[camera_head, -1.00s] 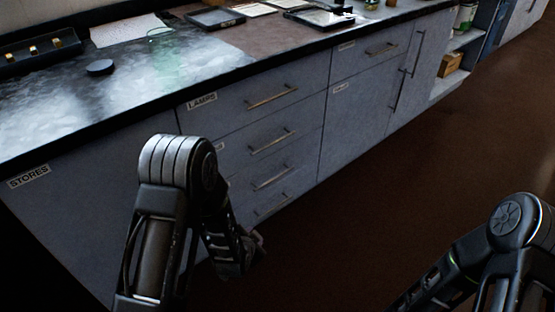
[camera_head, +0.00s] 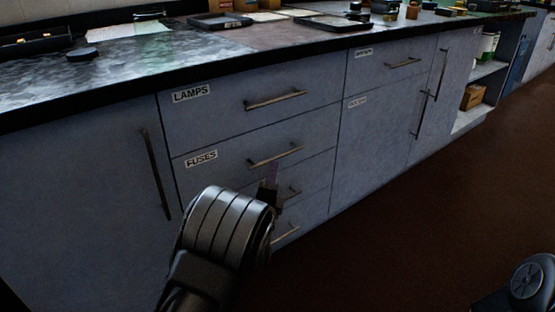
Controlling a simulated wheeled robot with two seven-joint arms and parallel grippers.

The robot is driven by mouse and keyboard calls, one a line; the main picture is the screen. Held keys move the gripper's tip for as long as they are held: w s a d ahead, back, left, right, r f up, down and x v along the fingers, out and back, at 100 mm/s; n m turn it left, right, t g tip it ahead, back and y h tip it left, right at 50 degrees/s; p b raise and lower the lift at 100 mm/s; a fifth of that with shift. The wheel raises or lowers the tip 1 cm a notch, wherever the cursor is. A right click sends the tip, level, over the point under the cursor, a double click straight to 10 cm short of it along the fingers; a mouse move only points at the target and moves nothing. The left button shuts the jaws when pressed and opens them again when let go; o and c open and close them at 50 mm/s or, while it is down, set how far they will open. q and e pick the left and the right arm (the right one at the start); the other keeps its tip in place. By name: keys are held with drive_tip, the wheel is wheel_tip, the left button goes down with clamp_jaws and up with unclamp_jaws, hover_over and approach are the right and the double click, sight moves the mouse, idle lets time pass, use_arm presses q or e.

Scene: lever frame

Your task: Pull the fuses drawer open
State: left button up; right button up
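The fuses drawer (camera_head: 225,159) is the second one down in the bank, with a white FUSES label (camera_head: 201,159) at its upper left. It looks shut, flush with the drawers around it. Its metal bar handle (camera_head: 275,155) is in plain view. My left gripper (camera_head: 270,183) is just below that handle, mostly hidden behind my own arm; I cannot tell whether it touches the handle or whether its fingers are open. Of my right arm only a joint shows at the lower right corner; its gripper is out of view.
The lamps drawer (camera_head: 225,95) with its handle (camera_head: 275,100) is directly above. Lower drawer handles (camera_head: 286,233) are partly behind my arm. A cupboard door with a vertical handle (camera_head: 155,174) is at left. The worktop (camera_head: 130,76) carries trays. The brown floor (camera_head: 400,235) is clear.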

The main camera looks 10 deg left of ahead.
sight(277, 157)
use_arm(q)
drive_tip(key=w, duration=0.2)
drive_tip(key=w+b, duration=0.1)
drive_tip(key=w, duration=0.2)
drive_tip(key=w+r+b, duration=0.1)
drive_tip(key=w, duration=0.1)
drive_tip(key=shift+w+a, duration=0.3)
drive_tip(key=shift+a, duration=0.05)
drive_tip(key=shift+c, duration=0.5)
clamp_jaws()
idle(0.6)
